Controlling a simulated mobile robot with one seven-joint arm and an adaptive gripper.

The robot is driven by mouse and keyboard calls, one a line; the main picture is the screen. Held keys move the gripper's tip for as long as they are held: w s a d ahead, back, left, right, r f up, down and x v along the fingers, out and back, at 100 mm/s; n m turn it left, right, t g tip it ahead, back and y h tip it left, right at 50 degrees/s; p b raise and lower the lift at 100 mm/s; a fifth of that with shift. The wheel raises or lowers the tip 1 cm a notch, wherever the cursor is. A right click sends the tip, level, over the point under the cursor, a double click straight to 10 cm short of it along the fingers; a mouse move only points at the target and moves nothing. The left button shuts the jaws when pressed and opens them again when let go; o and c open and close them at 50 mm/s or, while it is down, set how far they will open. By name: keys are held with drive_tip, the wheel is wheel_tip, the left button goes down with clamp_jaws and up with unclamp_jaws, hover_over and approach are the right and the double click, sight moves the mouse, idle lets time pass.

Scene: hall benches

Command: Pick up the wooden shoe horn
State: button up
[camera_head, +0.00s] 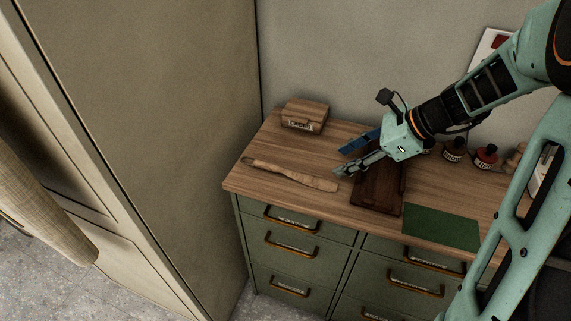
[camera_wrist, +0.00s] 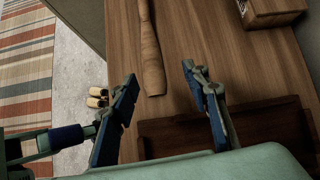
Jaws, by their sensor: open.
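The wooden shoe horn (camera_head: 292,175) is a long, pale, slightly curved piece lying flat along the front left of the wooden bench top. In the wrist view the shoe horn (camera_wrist: 151,55) runs from the top edge down to its wider end, which lies between the lines of my two fingers. My gripper (camera_head: 346,168) is open and empty, above the bench just right of the wide end. In the wrist view the blue-padded fingers of my gripper (camera_wrist: 160,77) stand apart, and neither is seen touching the shoe horn.
A dark wooden tray (camera_head: 378,198) lies below my gripper. A wooden box (camera_head: 304,116) stands at the back left, and a blue object (camera_head: 358,142) lies behind my gripper. A green mat (camera_head: 441,227) lies front right; small bottles (camera_head: 486,157) stand behind. Slippers (camera_wrist: 97,97) are on the floor.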

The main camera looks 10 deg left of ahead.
sight(297, 174)
drive_tip(key=shift+s+a+f+m+g+y, duration=0.15)
drive_tip(key=shift+s+a+m+y, duration=0.1)
drive_tip(key=shift+a, duration=0.4)
drive_tip(key=shift+s+a+m+g+y, duration=0.15)
drive_tip(key=shift+s+a+m+y, duration=0.1)
drive_tip(key=shift+a, duration=0.35)
drive_tip(key=x, duration=0.3)
drive_tip(key=shift+w+a+f, duration=0.15)
drive_tip(key=shift+a+f, duration=0.15)
drive_tip(key=shift+a+r+b+x, duration=0.1)
drive_tip(key=shift+b+x, duration=0.15)
drive_tip(key=shift+x, duration=1.3)
drive_tip(key=shift+a+r+b+x, duration=0.1)
drive_tip(key=shift+b+x, duration=0.1)
drive_tip(key=shift+x, duration=1.4)
clamp_jaws()
drive_tip(key=shift+r, duration=0.1)
